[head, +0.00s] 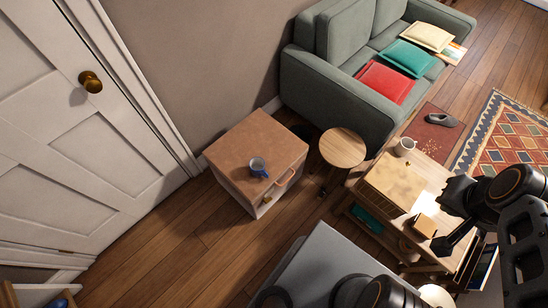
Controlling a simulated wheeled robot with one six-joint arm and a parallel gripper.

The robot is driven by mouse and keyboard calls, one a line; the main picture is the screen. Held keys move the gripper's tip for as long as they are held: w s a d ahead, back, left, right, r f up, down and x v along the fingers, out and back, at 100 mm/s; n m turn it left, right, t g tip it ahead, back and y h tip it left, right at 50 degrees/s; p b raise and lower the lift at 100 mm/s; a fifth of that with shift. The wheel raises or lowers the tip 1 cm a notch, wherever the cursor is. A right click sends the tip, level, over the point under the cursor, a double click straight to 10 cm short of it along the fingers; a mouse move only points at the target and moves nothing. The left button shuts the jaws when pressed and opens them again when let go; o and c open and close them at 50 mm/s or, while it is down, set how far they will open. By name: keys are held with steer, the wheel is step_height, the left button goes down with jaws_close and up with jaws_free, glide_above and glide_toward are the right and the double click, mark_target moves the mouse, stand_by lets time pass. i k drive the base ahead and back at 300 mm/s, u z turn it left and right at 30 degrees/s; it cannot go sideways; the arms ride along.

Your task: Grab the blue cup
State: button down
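The blue cup (259,167) stands upright near the front edge of a small wooden-topped cabinet (248,141) left of the middle of the head view. Its handle shows on the near side, and its mouth faces up. My gripper (443,224) is at the right of the view, dark, with its two fingers spread apart and nothing seen between them. It is well to the right of the cup and apart from it, in front of a low wooden table in the picture.
A round stool (342,148) stands right of the cabinet. A green-grey sofa (335,88) is behind. A white door (75,130) is left. Bare floor (165,250) lies front left.

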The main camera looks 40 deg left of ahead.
mark_target(257, 166)
steer(key=z, duration=0.1)
steer(key=i, duration=0.25)
steer(key=u, duration=2.3)
steer(key=i, duration=0.5)
steer(key=u, duration=0.1)
steer(key=k, duration=0.5)
steer(key=z, duration=1.85)
steer(key=k, duration=0.85)
steer(key=u, duration=1.55)
steer(key=i, duration=0.6)
